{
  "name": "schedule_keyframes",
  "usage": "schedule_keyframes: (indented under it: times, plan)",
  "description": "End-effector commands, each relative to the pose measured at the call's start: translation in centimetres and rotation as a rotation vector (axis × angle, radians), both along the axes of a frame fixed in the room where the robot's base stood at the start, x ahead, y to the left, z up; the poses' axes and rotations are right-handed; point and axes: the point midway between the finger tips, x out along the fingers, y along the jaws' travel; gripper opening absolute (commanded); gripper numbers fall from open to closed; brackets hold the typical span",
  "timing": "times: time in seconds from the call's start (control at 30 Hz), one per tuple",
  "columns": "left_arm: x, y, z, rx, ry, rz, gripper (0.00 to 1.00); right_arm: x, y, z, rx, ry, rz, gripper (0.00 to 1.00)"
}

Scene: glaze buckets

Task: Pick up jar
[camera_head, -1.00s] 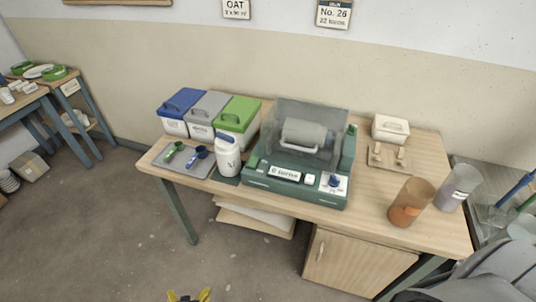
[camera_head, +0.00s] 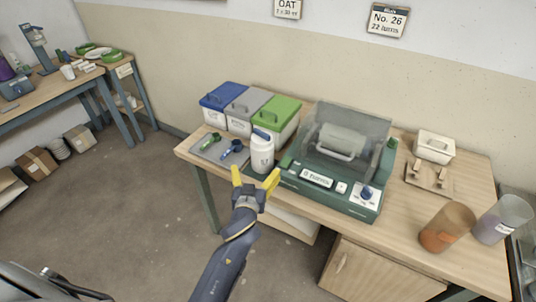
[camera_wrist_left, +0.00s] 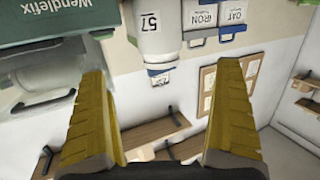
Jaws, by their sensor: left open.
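A white jar (camera_head: 262,152) with a blue handled lid stands upright at the front edge of the wooden table, left of the green machine. It also shows upside down in the left wrist view (camera_wrist_left: 154,32), with a "57" label, beyond and between the fingertips. My left gripper (camera_head: 255,175) has yellow fingers, open and empty, in front of the jar. In the left wrist view the fingers (camera_wrist_left: 159,82) are spread wide with a gap to the jar. My right gripper is not in view.
The green machine (camera_head: 328,184) with a clear hood and grey drum stands right of the jar. Blue, grey and green lidded buckets (camera_head: 287,113) stand behind it. A grey tray (camera_head: 214,151) with green and blue scoops lies left. Two cups (camera_head: 446,228) stand far right.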

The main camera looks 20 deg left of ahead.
Motion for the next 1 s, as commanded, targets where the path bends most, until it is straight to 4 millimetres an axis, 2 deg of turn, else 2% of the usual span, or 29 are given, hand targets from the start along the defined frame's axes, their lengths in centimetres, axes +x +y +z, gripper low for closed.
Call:
schedule_keyframes:
  times: [0.1, 0.4, 0.6, 0.87, 1.0]
  plan:
    - [2.3, 0.3, -0.3, 0.004, 0.000, -0.001, 1.00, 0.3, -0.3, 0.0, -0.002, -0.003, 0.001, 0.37]
    - [7.3, 1.1, -1.1, 0.004, 0.000, -0.001, 1.00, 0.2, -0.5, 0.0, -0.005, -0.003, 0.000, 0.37]
    - [9.2, 1.2, -1.4, 0.002, 0.000, -0.002, 1.00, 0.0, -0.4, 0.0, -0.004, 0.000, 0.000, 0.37]
    - [10.2, 1.4, -1.5, 0.003, 0.000, -0.001, 1.00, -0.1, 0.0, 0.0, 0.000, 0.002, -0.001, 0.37]
    - [11.7, 1.6, -1.6, 0.004, 0.001, -0.002, 1.00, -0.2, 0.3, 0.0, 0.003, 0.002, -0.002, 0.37]
